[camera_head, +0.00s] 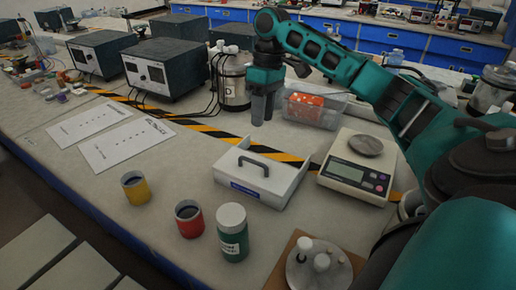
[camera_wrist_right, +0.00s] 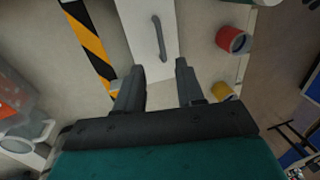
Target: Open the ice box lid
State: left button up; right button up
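The ice box (camera_head: 283,191) is a low white box with a blue label on its front, standing mid-table. Its white lid (camera_head: 237,172) carries a dark grey arched handle (camera_head: 254,160); the lid appears to lie flat on the box. In the right wrist view the handle (camera_wrist_right: 160,38) shows just beyond the fingertips, on the white lid (camera_wrist_right: 140,42). My right gripper (camera_head: 263,118) points down above and behind the box in the head view, apart from the handle. Its two fingers (camera_wrist_right: 157,78) are spread with nothing between them. My left gripper is not in view.
A scale (camera_head: 348,178) stands right of the box, and a clear tub with orange contents (camera_head: 315,108) behind it. A yellow cup (camera_head: 135,188), red cup (camera_head: 189,219) and green jar (camera_head: 232,235) stand in front. A metal canister (camera_head: 232,82) is behind.

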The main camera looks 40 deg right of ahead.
jog(key=b, duration=0.1)
send_over(258, 171)
notch_tip(258, 171, down, 11)
jog(key=shift+f, duration=0.15)
grip_shut()
dwell(0.3)
dwell(1.1)
